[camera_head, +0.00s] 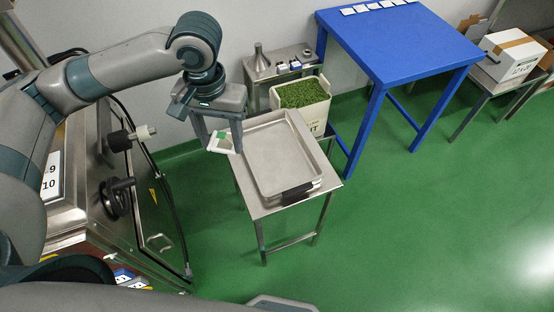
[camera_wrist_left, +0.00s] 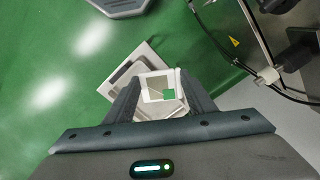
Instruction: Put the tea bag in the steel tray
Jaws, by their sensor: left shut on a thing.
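The tea bag (camera_head: 222,142) is white with a green tag. My left gripper (camera_head: 223,148) is shut on it, pointing down at the left side of the steel tray. The bag also shows between the fingers in the left wrist view (camera_wrist_left: 162,88). The steel tray (camera_head: 284,160) is shallow, rectangular and looks empty, with a dark grip on its near end. Part of the tray (camera_wrist_left: 146,57) shows behind the bag in the left wrist view. The bag appears to be above the tray's left edge; its exact height is unclear. My right gripper is not in view.
The tray sits on a small steel table (camera_head: 256,207). Behind it stands a white bin of green leaves (camera_head: 302,96). A blue table (camera_head: 400,42) with several white packets is at the back right. A steel machine with knobs (camera_head: 118,197) is close on the left.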

